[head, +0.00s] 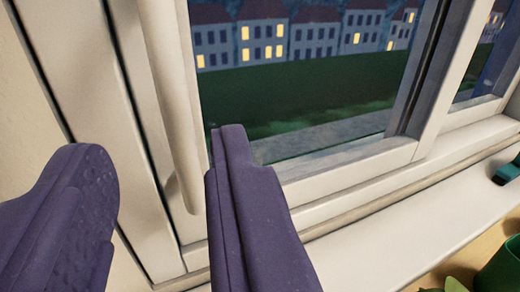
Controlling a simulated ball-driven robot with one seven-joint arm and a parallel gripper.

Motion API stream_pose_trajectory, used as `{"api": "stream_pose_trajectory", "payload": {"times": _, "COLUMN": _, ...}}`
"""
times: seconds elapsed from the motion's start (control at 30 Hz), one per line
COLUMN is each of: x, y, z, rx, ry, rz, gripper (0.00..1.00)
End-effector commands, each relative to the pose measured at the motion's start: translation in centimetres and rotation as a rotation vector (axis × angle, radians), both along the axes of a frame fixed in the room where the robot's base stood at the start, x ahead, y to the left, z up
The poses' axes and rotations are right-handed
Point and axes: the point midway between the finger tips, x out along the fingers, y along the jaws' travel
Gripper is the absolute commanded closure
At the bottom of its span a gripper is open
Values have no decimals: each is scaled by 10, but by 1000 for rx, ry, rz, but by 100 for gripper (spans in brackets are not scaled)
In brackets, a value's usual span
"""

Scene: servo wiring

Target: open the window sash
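The window sash (350,175) has a cream frame around a glass pane. A long cream vertical handle bar (172,90) runs down the sash's left side and ends near the lower corner. My gripper (160,160) shows as two purple fingers, spread wide apart with nothing held between them. The left finger is left of the handle bar, and the right finger's tip is just right of it, overlapping the pane's lower left corner. The handle bar lies between the two fingers in the picture. I cannot tell how far in front of it they are.
A pale sill (390,235) runs below the window toward the right. A green pot (500,268) with leaves stands at the lower right, and a small dark teal object (508,172) lies on the sill at the right edge. Houses with lit windows show outside.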

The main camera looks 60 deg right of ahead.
Motion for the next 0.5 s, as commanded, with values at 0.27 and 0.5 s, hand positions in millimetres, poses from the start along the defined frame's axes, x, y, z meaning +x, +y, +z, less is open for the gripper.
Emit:
{"api": "stream_pose_trajectory", "payload": {"times": 0.27, "x": 33, "y": -34, "z": -2, "rx": -1, "ry": -4, "rz": -3, "gripper": 64}}
{"api": "stream_pose_trajectory", "payload": {"times": 0.5, "x": 51, "y": -51, "z": 0, "rx": 1, "ry": -3, "rz": 1, "gripper": 64}}
